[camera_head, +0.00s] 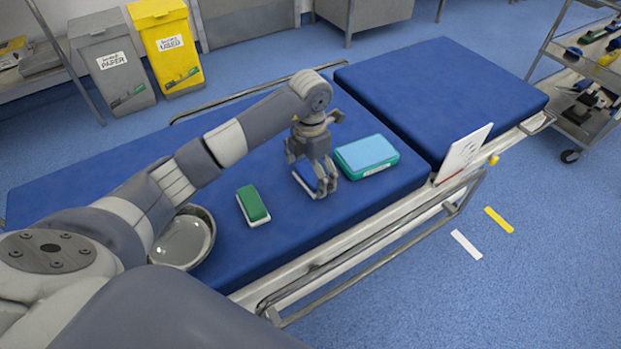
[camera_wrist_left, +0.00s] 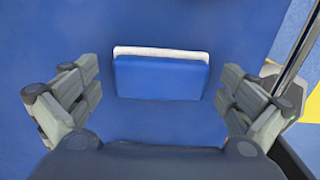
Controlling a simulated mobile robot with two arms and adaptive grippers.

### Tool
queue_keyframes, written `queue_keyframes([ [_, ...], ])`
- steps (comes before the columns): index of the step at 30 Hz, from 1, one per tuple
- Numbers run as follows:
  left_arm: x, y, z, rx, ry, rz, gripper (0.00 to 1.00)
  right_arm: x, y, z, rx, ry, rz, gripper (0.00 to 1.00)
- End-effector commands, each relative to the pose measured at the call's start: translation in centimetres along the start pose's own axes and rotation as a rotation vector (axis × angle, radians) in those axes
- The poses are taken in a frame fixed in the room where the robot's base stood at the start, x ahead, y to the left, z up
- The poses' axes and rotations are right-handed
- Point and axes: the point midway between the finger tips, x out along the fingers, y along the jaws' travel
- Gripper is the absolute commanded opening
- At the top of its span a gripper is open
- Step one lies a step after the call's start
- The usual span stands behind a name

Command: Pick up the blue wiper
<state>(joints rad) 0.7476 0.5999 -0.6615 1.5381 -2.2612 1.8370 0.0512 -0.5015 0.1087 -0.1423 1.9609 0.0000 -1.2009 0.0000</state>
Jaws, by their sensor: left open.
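The blue wiper (camera_wrist_left: 160,76) is a blue block with a white edge. It lies on the blue operating table (camera_head: 275,200). In the left wrist view it sits between and beyond the open fingers of my left gripper (camera_wrist_left: 160,110), with a gap on each side. In the head view my left gripper (camera_head: 318,186) points down over the wiper and partly hides it. The fingers are apart and do not visibly touch it. My right gripper does not show.
A green wiper (camera_head: 252,205) and a metal bowl (camera_head: 184,240) lie left of the gripper. A teal box with a light blue top (camera_head: 367,154) stands close to its right. A white sign (camera_head: 462,153) and a side rail (camera_head: 375,245) line the table's near edge.

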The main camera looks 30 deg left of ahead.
Motion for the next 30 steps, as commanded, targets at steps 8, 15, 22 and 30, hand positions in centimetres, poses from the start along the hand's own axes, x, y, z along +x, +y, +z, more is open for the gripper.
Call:
queue_keyframes([
  [8,0.1,0.0,0.0,0.0,-0.001,0.0,0.93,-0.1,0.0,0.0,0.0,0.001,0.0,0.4],
  [15,0.1,0.0,0.0,0.0,-0.001,0.0,0.52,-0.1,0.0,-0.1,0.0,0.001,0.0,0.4],
  [22,0.1,0.0,0.0,0.0,0.0,0.0,0.52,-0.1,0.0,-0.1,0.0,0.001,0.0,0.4],
  [30,-1.2,0.0,0.1,0.001,-0.003,0.001,0.52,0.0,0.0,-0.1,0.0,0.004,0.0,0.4],
])
